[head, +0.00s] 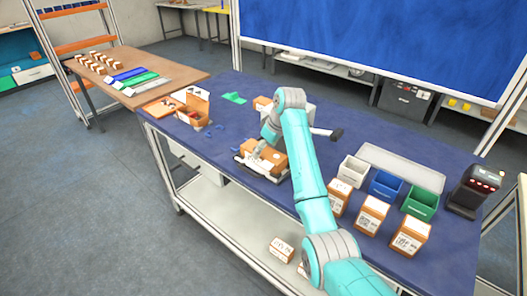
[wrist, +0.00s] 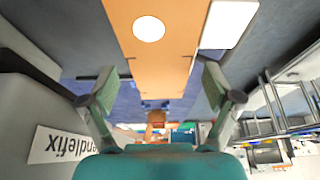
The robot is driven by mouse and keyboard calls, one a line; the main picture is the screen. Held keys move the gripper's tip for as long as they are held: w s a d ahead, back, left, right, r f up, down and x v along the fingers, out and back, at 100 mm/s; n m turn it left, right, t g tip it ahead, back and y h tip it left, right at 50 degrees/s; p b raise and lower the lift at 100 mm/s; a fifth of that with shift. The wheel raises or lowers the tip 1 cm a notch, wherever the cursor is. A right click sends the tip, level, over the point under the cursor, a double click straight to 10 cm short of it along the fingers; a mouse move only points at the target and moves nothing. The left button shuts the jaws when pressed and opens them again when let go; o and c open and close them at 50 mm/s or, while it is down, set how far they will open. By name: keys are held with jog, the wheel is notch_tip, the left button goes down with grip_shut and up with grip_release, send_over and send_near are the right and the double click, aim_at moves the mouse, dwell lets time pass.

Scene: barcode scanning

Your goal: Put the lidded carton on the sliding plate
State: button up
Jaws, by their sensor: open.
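The lidded carton (head: 268,149) is a brown box on the blue bench, in the middle of the head view. In the wrist view its brown side (wrist: 155,55) has a round white label and fills the top centre. A pale metal plate (head: 285,174) shows at the carton's lower edge. The carton seems to rest on it, but my arm hides part of the contact. My gripper (wrist: 160,92) is open, with one finger on each side of the carton and visible gaps.
A grey device (wrist: 45,120) with printed lettering stands close on the left in the wrist view. An open carton (head: 192,108) stands to the left on the bench. White (head: 352,170), blue (head: 385,185) and green (head: 420,203) bins, cartons and a black scanner (head: 474,190) stand to the right.

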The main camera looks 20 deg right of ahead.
jog(key=v, duration=1)
jog(key=shift+r, duration=0.15)
